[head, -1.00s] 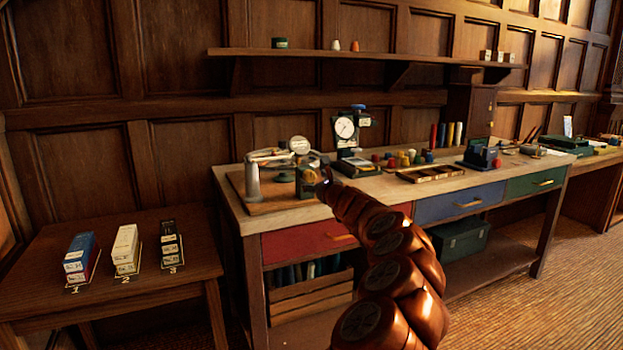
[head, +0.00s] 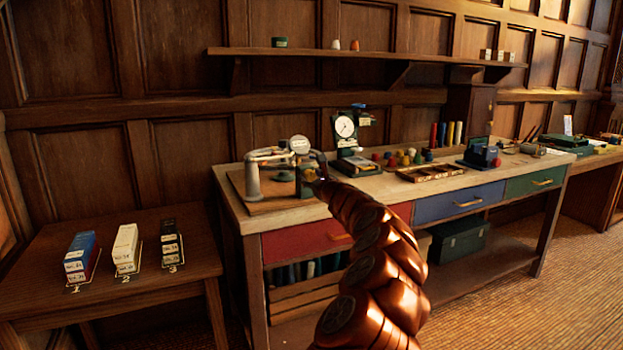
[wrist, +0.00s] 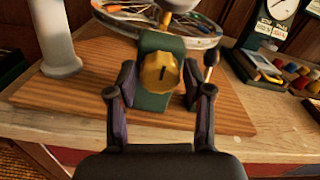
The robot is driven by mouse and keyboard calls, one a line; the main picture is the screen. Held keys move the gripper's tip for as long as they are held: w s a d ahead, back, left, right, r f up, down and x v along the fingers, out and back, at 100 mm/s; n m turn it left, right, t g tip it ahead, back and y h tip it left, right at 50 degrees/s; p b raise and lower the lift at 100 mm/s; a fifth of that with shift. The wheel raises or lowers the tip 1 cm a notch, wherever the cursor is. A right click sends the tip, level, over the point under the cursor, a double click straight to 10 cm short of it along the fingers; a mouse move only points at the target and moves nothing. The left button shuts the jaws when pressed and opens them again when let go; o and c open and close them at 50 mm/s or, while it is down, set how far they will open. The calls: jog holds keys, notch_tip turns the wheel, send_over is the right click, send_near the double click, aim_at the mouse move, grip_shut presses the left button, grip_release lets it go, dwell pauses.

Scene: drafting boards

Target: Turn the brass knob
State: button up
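The brass knob (wrist: 159,74) is round with a scalloped edge and a dark, nearly upright mark on its face. It sits on the front of a green block (wrist: 150,103) on a wooden board (wrist: 60,105). My gripper (wrist: 160,82) is open, with one finger on each side of the knob; small gaps seem to show between fingers and knob. In the head view, my gripper (head: 317,172) is at the green block, and the knob cannot be made out there.
A pale post (wrist: 57,35) stands left of the block, and a ring with coloured pieces (wrist: 205,30) lies behind it. A dial gauge (head: 344,127) and several coloured caps stand to the right on the bench (head: 400,188). A small table (head: 120,285) with boxes stands at left.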

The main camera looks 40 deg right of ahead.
jog(key=c, duration=0.7)
